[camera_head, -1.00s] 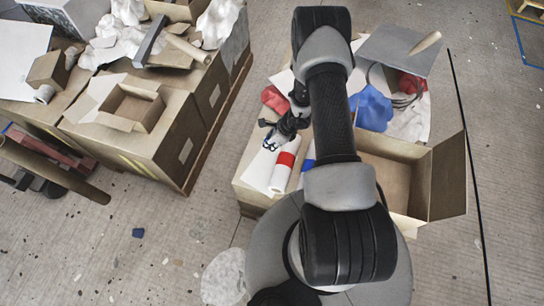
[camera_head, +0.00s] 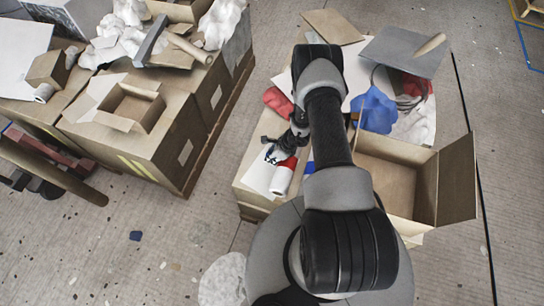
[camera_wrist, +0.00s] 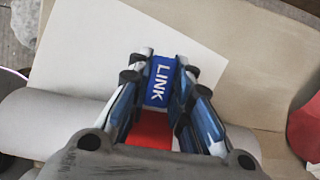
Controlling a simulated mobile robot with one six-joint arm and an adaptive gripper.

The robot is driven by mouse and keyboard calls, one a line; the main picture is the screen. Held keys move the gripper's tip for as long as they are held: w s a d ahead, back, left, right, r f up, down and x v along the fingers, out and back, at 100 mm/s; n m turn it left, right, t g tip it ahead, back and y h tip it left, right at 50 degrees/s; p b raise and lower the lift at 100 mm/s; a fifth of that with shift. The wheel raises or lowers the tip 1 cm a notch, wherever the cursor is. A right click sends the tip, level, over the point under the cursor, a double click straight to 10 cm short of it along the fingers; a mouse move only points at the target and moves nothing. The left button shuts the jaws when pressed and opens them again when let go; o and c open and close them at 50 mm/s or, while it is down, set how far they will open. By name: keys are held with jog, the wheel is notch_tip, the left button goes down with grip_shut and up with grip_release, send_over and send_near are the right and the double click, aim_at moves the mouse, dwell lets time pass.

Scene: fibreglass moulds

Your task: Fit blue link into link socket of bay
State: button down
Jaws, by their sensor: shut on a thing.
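My gripper (camera_wrist: 160,85) is shut on the blue link (camera_wrist: 160,83), a small blue block with the word LINK in white facing the wrist camera. In the wrist view it is held between the two fingers, above a white sheet (camera_wrist: 100,40) on cardboard. In the head view my gripper (camera_head: 272,150) is over the left side of the central box top, and the link is too small to make out clearly. I cannot pick out the bay or its link socket in either view.
A white roll with a red band (camera_head: 283,177) lies just below the gripper. Red cloth (camera_head: 279,102), blue cloth (camera_head: 376,110) and a grey board with a handle (camera_head: 402,50) lie on the boxes. An open carton (camera_head: 390,180) stands at right. Stacked boxes (camera_head: 135,140) fill the left.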

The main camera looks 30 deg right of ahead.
jog(key=shift+f, duration=0.2)
jog(key=c, duration=1.4)
grip_release()
jog(key=shift+c, duration=0.2)
jog(key=shift+r, duration=0.1)
